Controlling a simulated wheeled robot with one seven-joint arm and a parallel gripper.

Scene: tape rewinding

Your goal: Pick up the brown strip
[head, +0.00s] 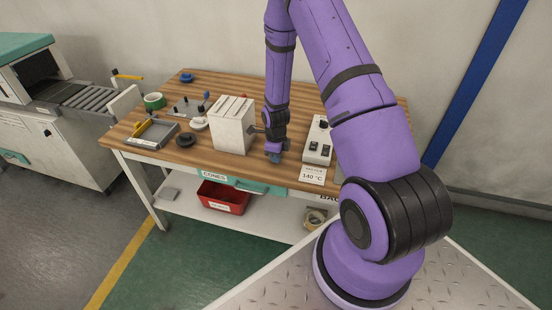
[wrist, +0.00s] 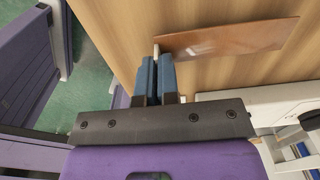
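The brown strip (wrist: 235,38) shows in the wrist view as a flat, glossy piece over the wooden top, running right from the fingertips. A narrow pale edge or tab stands at its left end. My gripper (wrist: 157,62) has its two blue fingers close together, with this pale end between their tips. The fingers look shut on it. Whether the strip is clear of the table cannot be told. In the head view my gripper (head: 272,155) points down near the table's front edge, right of the white box. I cannot make out the strip there.
The white box (head: 233,128) stands close left of my gripper, and a switch box (head: 318,142) to its right. A black disc (head: 186,140), a grey tray (head: 153,133) and green tape (head: 154,100) lie left. A red bin (head: 222,198) sits on the lower shelf.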

